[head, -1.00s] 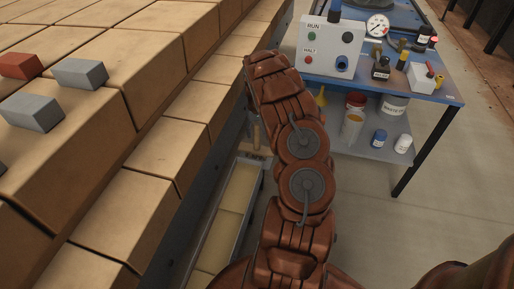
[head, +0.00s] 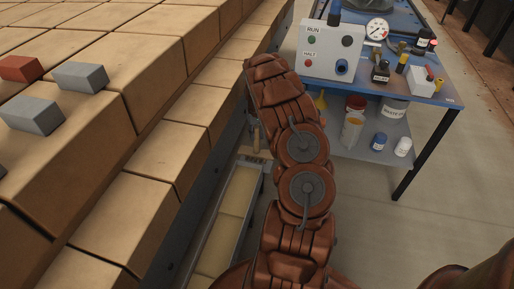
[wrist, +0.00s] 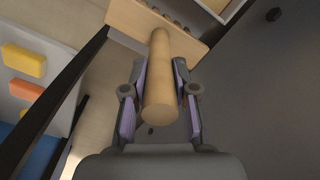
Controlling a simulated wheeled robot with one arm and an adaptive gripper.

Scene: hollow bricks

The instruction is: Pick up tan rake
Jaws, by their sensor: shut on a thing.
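The tan rake (wrist: 158,92) shows in the wrist view, with its round handle pointing toward the camera and its wide toothed head (wrist: 140,22) at the top. My gripper (wrist: 160,100) has one finger on each side of the handle and is shut on it. In the head view, a small part of the rake (head: 256,138) shows beside my arm, above the end of a long tray. My arm hides the gripper and most of the rake there.
A long metal-edged tray (head: 262,182) with pale bricks lies low beside the stepped rows of tan bricks (head: 120,215). A blue workbench (head: 440,92) with a control box (head: 331,50), gauge and bottles stands at the back right. Floor at the right is clear.

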